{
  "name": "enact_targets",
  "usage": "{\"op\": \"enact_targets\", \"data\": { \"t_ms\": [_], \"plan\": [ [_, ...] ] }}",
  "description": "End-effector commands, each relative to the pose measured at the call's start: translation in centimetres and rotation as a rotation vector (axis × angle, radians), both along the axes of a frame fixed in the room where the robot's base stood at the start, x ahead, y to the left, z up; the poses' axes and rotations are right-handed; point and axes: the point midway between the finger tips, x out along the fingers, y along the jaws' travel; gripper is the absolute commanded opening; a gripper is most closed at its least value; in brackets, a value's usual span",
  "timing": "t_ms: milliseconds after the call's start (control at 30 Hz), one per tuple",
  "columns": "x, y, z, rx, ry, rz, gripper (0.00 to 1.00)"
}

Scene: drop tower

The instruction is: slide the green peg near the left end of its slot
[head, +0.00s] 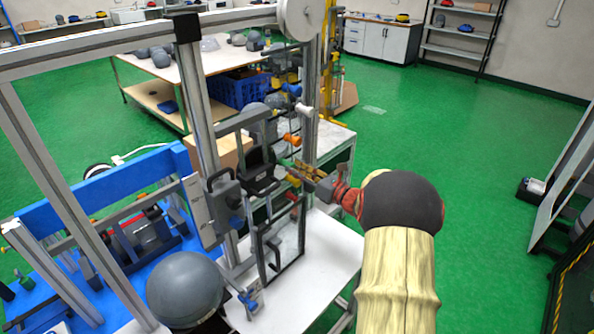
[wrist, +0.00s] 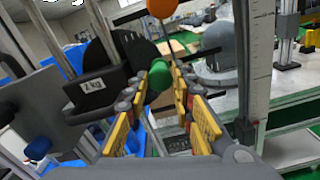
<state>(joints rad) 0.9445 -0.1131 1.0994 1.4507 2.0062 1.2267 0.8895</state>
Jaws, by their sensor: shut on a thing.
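The green peg (head: 285,162) shows in the head view as a small green tip on the tower, beside a black carriage. In the wrist view its rounded green end (wrist: 159,75) lies between my fingertips. My gripper (head: 298,174) reaches in from the right; its yellow-padded fingers (wrist: 165,88) are shut on the green peg in the wrist view. The peg's slot is not clear in either view, so where the peg sits along it cannot be told.
An orange knob (head: 291,139) is just above the peg; it is also at the wrist view's top edge (wrist: 162,8). A black block marked 2 kg (wrist: 98,90) is close left of my fingers. Metal posts (head: 195,90) stand nearby.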

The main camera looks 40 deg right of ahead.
Motion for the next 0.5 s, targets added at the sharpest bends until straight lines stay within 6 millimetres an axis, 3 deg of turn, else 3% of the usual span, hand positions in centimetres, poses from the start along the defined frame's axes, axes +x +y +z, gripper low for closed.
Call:
{"op": "enact_targets", "data": {
  "t_ms": [167, 367, 500],
  "plan": [
    [0.0, 0.4, 0.0, 0.002, 0.001, 0.000, 0.00],
    [-0.2, 3.1, 0.1, 0.003, 0.002, 0.006, 0.00],
    [-0.3, 3.5, -0.1, 0.002, 0.001, 0.005, 0.00]
  ]
}}
